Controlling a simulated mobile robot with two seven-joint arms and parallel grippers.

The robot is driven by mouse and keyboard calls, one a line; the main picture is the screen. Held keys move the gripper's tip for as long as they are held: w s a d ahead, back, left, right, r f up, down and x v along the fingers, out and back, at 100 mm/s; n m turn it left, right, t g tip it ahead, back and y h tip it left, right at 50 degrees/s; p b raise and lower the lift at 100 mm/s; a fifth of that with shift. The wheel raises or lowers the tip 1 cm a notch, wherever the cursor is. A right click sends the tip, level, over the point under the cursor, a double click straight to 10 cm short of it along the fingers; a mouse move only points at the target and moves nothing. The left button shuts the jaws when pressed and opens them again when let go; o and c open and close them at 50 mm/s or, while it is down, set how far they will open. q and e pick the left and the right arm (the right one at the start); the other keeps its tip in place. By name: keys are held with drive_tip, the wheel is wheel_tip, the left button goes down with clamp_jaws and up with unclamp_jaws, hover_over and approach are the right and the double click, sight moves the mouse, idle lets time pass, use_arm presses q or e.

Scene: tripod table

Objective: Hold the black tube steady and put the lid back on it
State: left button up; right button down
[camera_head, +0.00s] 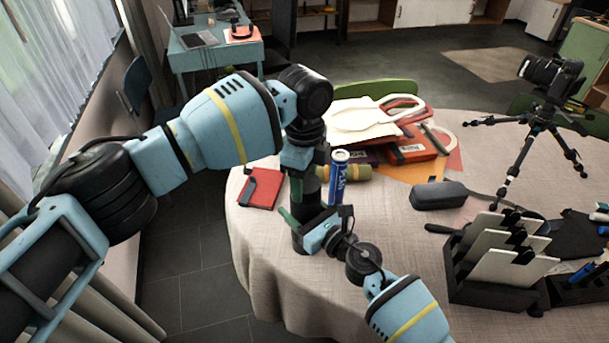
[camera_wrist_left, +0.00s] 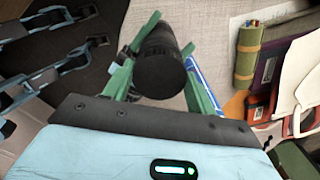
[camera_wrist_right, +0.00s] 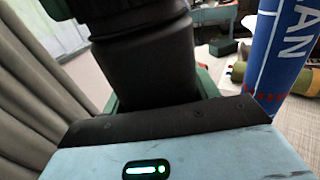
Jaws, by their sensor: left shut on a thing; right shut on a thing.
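The black tube (camera_head: 301,240) stands upright near the table's left front edge, partly hidden by my grippers. My left gripper (camera_head: 305,180) reaches down from above and is shut around its upper end, where the lid is. In the left wrist view the round black lid (camera_wrist_left: 160,76) sits between the green fingers, in line with the tube. My right gripper (camera_head: 303,228) is shut on the tube's body lower down. In the right wrist view the tube (camera_wrist_right: 145,65) fills the space ahead of the gripper. I see no clear gap between lid and tube, but cannot tell if it is seated.
A blue can (camera_head: 338,182) with white letters stands close right of the tube. A red notebook (camera_head: 260,190) lies to the left. A green roll (camera_head: 357,173), books, a dark case (camera_head: 438,195), a black rack (camera_head: 490,290) and a tripod (camera_head: 520,148) stand farther right.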

use_arm(q)
drive_tip(key=m, duration=1.1)
drive_tip(key=shift+d, duration=0.1)
drive_tip(key=m, duration=0.6)
drive_tip(key=shift+m, duration=0.3)
drive_tip(key=m, duration=0.5)
drive_tip(key=shift+d, duration=0.15)
drive_tip(key=o, duration=1)
drive_tip(key=shift+c, duration=0.2)
